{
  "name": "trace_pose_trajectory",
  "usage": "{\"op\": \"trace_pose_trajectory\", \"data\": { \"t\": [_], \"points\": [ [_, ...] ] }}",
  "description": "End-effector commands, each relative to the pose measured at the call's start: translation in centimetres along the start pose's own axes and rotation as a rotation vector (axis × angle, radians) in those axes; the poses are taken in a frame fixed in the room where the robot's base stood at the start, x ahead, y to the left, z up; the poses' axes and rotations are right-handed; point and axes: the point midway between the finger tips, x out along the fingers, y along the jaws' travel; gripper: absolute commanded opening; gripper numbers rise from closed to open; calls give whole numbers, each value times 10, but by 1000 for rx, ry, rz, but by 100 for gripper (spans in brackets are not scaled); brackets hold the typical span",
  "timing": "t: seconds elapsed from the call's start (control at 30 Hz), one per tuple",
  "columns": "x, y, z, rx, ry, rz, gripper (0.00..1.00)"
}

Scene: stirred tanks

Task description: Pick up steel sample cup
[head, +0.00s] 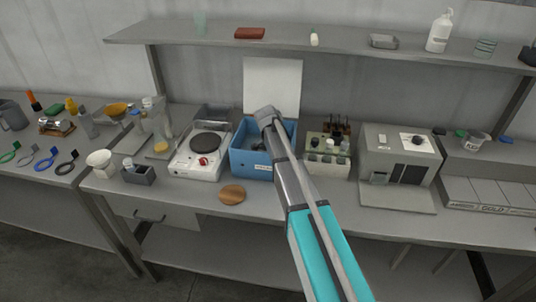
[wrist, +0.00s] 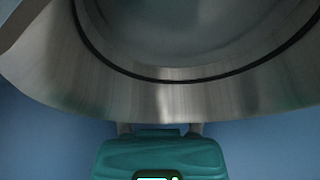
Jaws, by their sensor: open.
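The steel sample cup (wrist: 150,98) fills the upper part of the wrist view, very close to the camera. Its brushed metal wall and a dark ring around its rounded inside show. The teal part of my gripper (wrist: 160,130) is at the bottom of that view, with two short grey prongs reaching up to the cup's lower edge. The gripper is open; I cannot tell whether it touches the cup. A blue surface lies behind both. In the head view my arm ends over the blue bin (head: 245,163), and the cup and gripper cannot be made out there.
A hot plate (head: 200,166) stands left of the bin, and a rack of bottles (head: 327,160) and a grey machine (head: 400,152) stand to the right. A wooden disc (head: 232,194) lies in front. A shelf (head: 340,40) runs above. The bench front by the disc is mostly clear.

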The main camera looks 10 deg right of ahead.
Motion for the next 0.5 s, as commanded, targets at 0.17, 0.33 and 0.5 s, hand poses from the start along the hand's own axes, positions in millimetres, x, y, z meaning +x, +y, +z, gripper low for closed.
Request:
{"op": "trace_pose_trajectory", "data": {
  "t": [0.17, 0.33, 0.5],
  "points": [
    [0, 0, 0, 0, 0, 0, 55],
    [0, 0, 0, 0, 0, 0, 39],
    [0, 0, 0, 0, 0, 0, 7]
  ]
}}
